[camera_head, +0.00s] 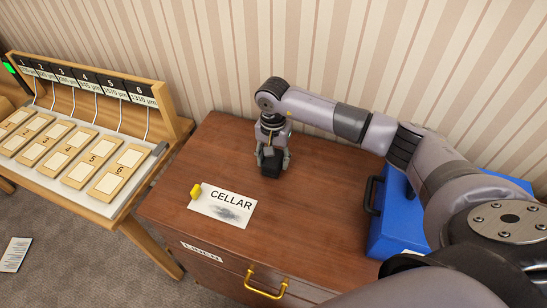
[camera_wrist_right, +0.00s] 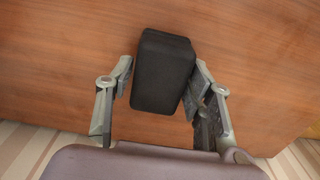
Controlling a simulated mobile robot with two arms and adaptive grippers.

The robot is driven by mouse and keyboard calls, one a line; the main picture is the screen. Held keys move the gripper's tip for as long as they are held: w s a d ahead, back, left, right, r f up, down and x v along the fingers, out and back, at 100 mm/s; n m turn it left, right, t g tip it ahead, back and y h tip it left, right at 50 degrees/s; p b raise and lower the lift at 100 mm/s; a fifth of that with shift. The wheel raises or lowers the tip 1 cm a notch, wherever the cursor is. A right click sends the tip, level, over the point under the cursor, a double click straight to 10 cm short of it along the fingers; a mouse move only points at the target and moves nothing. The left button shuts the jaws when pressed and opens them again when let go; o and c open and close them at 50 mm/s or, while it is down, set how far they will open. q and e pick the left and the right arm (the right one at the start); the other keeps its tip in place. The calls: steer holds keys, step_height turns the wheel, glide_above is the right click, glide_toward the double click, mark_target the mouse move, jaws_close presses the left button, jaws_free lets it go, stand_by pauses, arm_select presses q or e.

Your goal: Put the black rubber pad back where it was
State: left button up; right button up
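The black rubber pad (camera_head: 270,162) is a small dark block between the fingers of my right gripper (camera_head: 272,152), over the back part of the brown cabinet top. In the right wrist view the pad (camera_wrist_right: 163,72) fills the space between the two fingertips of the right gripper (camera_wrist_right: 164,80), which appear to press on its sides. Its underside is hidden, so I cannot tell whether it touches the wood. My left gripper is not in view.
A blue case (camera_head: 398,225) stands right. A numbered rack (camera_head: 100,85) with several wooden tags is left. A yellow handle (camera_head: 266,288) sticks out in front.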

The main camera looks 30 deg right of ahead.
steer(key=shift+o, duration=1.1)
steer(key=shift+r, duration=0.15)
step_height(320, 180, up, 12)
steer(key=b, duration=0.3)
steer(key=shift+r, duration=0.1)
